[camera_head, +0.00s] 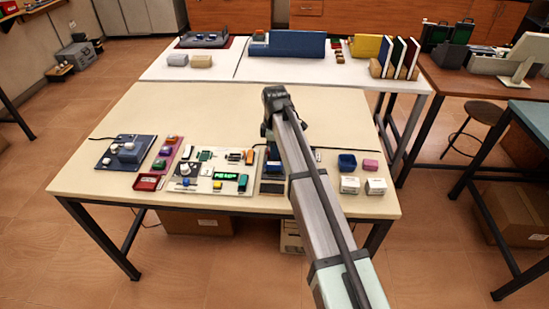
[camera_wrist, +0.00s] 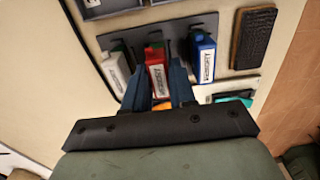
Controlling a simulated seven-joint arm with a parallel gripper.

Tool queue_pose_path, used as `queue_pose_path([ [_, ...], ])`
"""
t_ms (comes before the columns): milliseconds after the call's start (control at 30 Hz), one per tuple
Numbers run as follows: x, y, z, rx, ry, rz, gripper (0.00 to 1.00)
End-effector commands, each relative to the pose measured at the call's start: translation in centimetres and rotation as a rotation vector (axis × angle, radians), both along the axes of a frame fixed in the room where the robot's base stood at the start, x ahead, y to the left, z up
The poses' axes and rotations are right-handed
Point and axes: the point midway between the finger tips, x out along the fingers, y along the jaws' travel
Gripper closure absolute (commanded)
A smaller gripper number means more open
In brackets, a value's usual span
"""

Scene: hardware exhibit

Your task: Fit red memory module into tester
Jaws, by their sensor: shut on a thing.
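In the wrist view, the red module (camera_wrist: 156,54) with a white label stands in a grey rack (camera_wrist: 130,36). My gripper (camera_wrist: 161,78) has its two blue fingers on either side of the red module, shut on it. In the head view, my arm hides the gripper and most of the rack. A pale board with a lit green display (camera_head: 227,177) lies left of my arm; I cannot tell which part of it is the tester.
A dark pad (camera_wrist: 253,38) lies right of the rack. Left on the table are a blue board (camera_head: 112,158) and a red tray (camera_head: 147,182). Right of my arm are a blue bin (camera_head: 347,163), a pink block (camera_head: 370,165) and white boxes (camera_head: 375,187). The table's rear is clear.

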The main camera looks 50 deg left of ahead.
Motion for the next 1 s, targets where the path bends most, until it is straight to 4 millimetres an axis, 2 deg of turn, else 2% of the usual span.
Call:
queue_pose_path([
  [700, 0.0, 0.0, 4.7, 0.0, 0.0, 0.0, 0.99],
  [1000, 0.0, 0.0, 5.1, -0.001, 0.001, 0.0, 0.99],
])
